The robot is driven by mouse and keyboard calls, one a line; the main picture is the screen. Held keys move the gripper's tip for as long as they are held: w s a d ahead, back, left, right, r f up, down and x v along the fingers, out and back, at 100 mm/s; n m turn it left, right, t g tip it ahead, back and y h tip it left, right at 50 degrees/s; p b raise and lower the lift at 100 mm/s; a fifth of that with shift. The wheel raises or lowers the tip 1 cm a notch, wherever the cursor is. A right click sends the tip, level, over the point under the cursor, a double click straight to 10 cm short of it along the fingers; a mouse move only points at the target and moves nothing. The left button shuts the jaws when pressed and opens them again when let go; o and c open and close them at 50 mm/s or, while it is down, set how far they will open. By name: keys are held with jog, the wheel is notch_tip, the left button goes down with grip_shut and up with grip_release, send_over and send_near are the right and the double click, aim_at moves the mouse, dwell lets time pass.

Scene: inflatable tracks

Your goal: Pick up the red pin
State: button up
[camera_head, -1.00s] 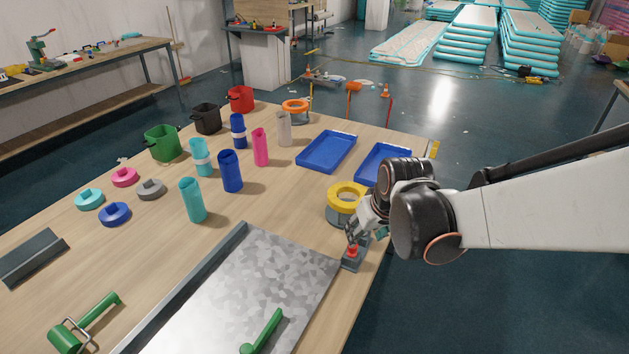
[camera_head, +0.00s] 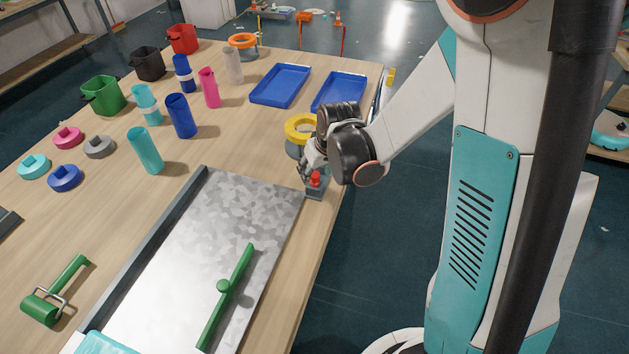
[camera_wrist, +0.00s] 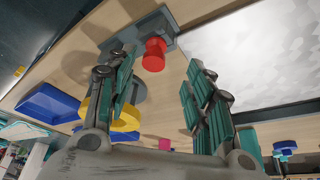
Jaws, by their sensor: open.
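The red pin (camera_head: 316,178) stands upright in a small grey block (camera_head: 315,192) at the right edge of the table, beside the corner of the metal plate. In the wrist view the red pin (camera_wrist: 154,54) shows ahead of the fingers, between their lines and nearer the left one. My gripper (camera_head: 306,175) is just beside the pin in the head view, partly hidden by my wrist. In the wrist view my gripper (camera_wrist: 160,75) has its fingers wide apart with nothing between them.
A yellow ring on a grey stand (camera_head: 300,128) is close behind my gripper. Two blue trays (camera_head: 280,86) lie farther back. The metal plate (camera_head: 200,260) has a green handle (camera_head: 228,285) on it. Coloured cylinders (camera_head: 181,116) stand to the left.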

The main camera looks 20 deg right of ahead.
aim_at(315, 175)
jog(key=x, duration=0.1)
jog(key=b+x, duration=0.1)
jog(key=x, duration=0.2)
jog(key=shift+w+d+b, duration=0.25)
jog(key=shift+d+b, duration=0.05)
jog(key=shift+d, duration=0.05)
jog(key=shift+w+f, duration=0.2)
jog(key=shift+f, duration=0.3)
grip_shut()
